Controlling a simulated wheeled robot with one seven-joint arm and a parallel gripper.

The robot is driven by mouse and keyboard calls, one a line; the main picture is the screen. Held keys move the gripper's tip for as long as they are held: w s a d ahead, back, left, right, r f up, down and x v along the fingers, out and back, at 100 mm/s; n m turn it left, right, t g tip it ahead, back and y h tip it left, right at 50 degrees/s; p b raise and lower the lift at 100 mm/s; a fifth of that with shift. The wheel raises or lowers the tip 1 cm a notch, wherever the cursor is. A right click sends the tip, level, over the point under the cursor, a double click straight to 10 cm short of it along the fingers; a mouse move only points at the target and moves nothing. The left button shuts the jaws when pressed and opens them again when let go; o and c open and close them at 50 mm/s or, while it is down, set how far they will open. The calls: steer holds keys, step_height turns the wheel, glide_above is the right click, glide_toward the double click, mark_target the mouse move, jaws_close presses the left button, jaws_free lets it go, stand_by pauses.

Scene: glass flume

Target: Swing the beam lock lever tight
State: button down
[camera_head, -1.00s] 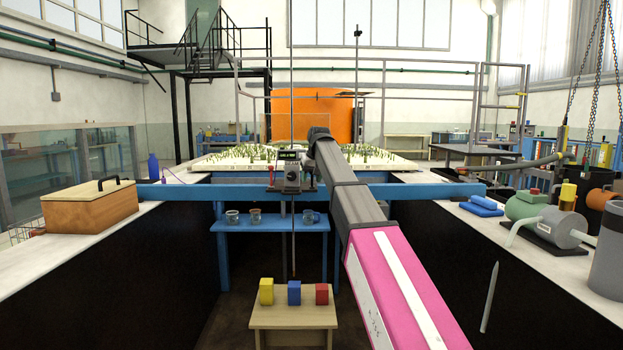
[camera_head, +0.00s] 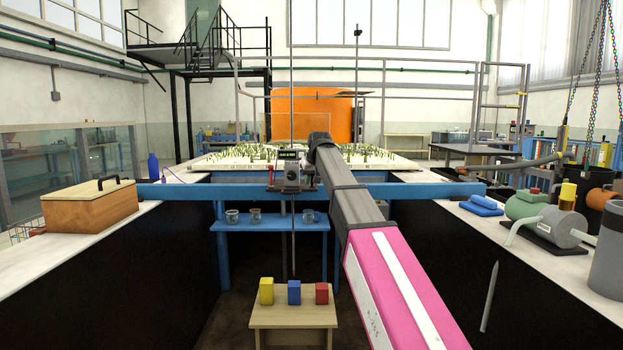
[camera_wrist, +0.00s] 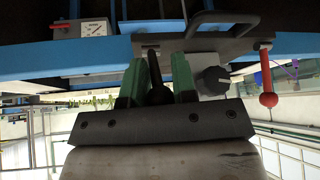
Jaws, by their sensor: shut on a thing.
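A blue beam (camera_head: 400,190) spans the channel and carries a grey instrument carriage (camera_head: 287,176) with a vertical rod. In the wrist view, the two green fingers of my gripper (camera_wrist: 156,66) are shut on a black lever with a round knob (camera_wrist: 158,95), which lies between them. A second lever with a red knob (camera_wrist: 267,99) hangs to the right, apart from the fingers. No label shows which lever is the beam lock. In the head view my arm hides my gripper and part of the carriage.
A dark knob (camera_wrist: 213,80) and a black handle (camera_wrist: 222,30) sit close right of my fingers. Below the beam stands a small table (camera_head: 292,315) with yellow, blue and red blocks.

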mark_target(312, 186)
steer(key=f+t, duration=0.1)
steer(key=s+t, duration=0.1)
steer(key=t, duration=0.1)
steer(key=s+f+t, duration=0.1)
steer(key=t, duration=0.1)
steer(key=shift+s+f+n, duration=0.1)
steer(key=shift+f+n, duration=0.2)
steer(key=f+t, duration=0.1)
steer(key=t, duration=0.2)
steer(key=shift+s+f, duration=0.1)
steer(key=shift+f, duration=0.1)
steer(key=shift+f+n+t+y, duration=0.25)
steer(key=shift+f+t, duration=0.15)
steer(key=shift+t, duration=0.45)
steer(key=shift+f+n+t+y, duration=0.15)
steer(key=shift+f+t+y, duration=0.15)
steer(key=shift+t, duration=0.55)
steer(key=shift+f, duration=0.1)
steer(key=shift+w, duration=0.2)
steer(key=c, duration=0.9)
jaws_free()
steer(key=shift+c, duration=0.2)
